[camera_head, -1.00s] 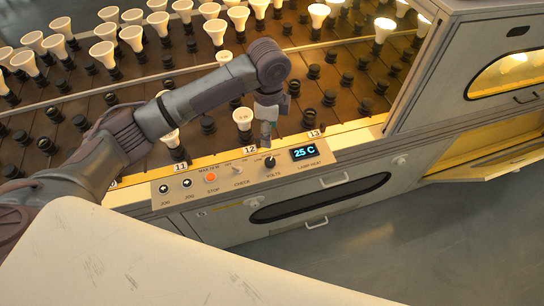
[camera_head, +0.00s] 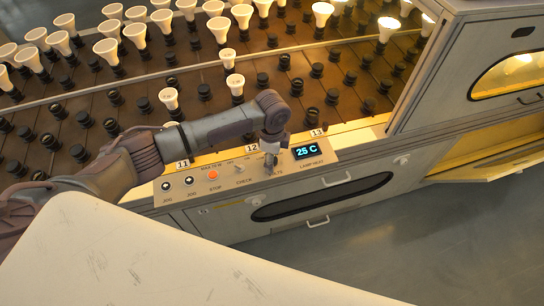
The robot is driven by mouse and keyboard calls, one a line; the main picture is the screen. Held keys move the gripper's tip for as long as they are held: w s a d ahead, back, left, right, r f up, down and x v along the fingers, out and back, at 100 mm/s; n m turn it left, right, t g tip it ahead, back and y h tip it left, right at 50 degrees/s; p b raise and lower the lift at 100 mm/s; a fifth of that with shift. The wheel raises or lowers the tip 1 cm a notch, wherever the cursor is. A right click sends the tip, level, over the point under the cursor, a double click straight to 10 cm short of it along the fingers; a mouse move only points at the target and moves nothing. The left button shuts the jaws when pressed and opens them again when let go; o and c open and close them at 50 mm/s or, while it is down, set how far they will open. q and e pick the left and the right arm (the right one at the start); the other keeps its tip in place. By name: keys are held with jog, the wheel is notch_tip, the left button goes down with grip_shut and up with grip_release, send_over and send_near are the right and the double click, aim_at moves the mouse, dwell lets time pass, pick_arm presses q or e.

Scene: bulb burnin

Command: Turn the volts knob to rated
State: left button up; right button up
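The control panel (camera_head: 225,184) runs along the front of the bulb rack. My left arm comes in from the left, and its gripper (camera_head: 270,158) points down at the volts knob's place on the panel. The gripper covers most of the knob and part of the VOLTS label, so the knob's setting cannot be read. The fingers are at or just above the knob; contact and finger opening are too small to tell. My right gripper is not in view.
Bulbs (camera_head: 134,34) and empty sockets fill the rack behind. A pale surface (camera_head: 130,260) fills the lower left.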

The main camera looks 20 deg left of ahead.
pick_arm(q)
grip_shut()
jog(key=shift+r+n+p, duration=0.2)
jog(key=shift+n+p, duration=0.6)
jog(key=shift+p, duration=0.25)
jog(key=shift+n+p, duration=1.1)
jog(key=shift+p, duration=0.1)
jog(key=shift+d+n+p, duration=0.1)
jog(key=shift+n+p, duration=0.85)
jog(key=shift+n, duration=0.15)
jog(key=shift+f+n+p, duration=0.15)
jog(key=shift+n+p, duration=0.5)
jog(key=shift+n, duration=0.25)
grip_release()
